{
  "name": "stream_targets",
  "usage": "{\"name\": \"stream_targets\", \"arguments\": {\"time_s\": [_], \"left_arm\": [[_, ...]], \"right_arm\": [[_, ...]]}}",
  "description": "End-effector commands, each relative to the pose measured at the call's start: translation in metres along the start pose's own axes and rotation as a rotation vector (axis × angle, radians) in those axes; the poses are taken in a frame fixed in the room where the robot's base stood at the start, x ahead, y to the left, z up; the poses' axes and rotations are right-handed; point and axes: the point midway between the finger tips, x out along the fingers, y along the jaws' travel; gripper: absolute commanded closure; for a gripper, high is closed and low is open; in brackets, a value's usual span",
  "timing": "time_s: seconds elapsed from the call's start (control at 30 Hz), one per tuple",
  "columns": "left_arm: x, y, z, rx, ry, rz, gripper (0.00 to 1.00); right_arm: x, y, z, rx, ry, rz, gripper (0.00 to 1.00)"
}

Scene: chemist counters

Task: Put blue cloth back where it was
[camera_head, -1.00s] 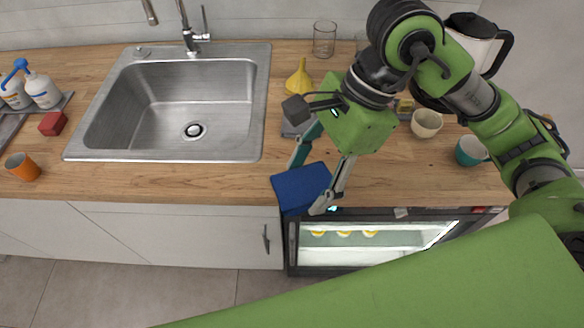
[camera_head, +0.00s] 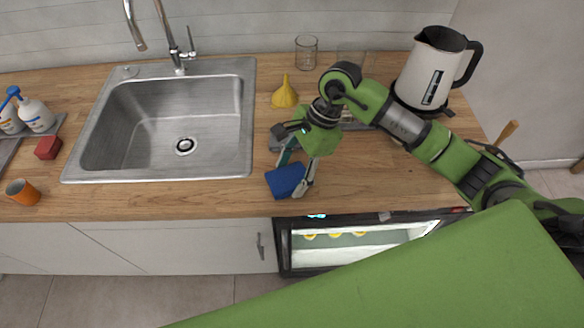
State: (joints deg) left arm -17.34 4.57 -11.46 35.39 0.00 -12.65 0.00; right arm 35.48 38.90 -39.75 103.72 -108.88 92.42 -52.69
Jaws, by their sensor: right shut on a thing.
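The blue cloth (camera_head: 285,181) is folded into a small block and shows at the counter's front edge, right of the sink. My right gripper (camera_head: 293,180) is shut on the cloth, with its fingers pointing down at it. Whether the cloth touches the countertop cannot be told. My left gripper is not in view.
The steel sink (camera_head: 165,178) lies to the left, its faucet behind. A yellow funnel (camera_head: 285,95), a glass (camera_head: 306,52) and a kettle (camera_head: 430,70) stand behind. An orange mug (camera_head: 22,192) and red block (camera_head: 47,147) are far left. Wooden counter (camera_head: 390,185) is bare to the right.

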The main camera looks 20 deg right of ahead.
Motion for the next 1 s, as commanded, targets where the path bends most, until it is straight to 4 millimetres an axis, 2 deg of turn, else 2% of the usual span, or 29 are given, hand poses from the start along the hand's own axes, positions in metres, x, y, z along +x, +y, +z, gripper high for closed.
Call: {"name": "stream_targets", "arguments": {"time_s": [0.27,0.47,0.5,0.53,0.87,1.0], "left_arm": [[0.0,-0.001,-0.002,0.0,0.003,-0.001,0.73],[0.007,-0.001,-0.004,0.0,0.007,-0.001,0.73],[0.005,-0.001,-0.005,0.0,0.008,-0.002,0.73],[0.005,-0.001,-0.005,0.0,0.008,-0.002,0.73],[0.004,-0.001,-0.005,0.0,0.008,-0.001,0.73],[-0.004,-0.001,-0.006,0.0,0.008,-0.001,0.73]], "right_arm": [[0.002,0.0,-0.001,0.0,0.0,-0.001,0.68],[0.007,0.0,-0.003,0.0,0.0,-0.002,0.68],[0.005,0.0,-0.002,0.0,0.0,-0.002,0.35],[0.005,0.0,-0.002,0.0,0.0,-0.002,0.28],[0.005,0.0,-0.002,0.0,0.0,-0.001,0.28],[-0.002,0.0,0.001,0.001,-0.001,-0.001,0.28]]}}
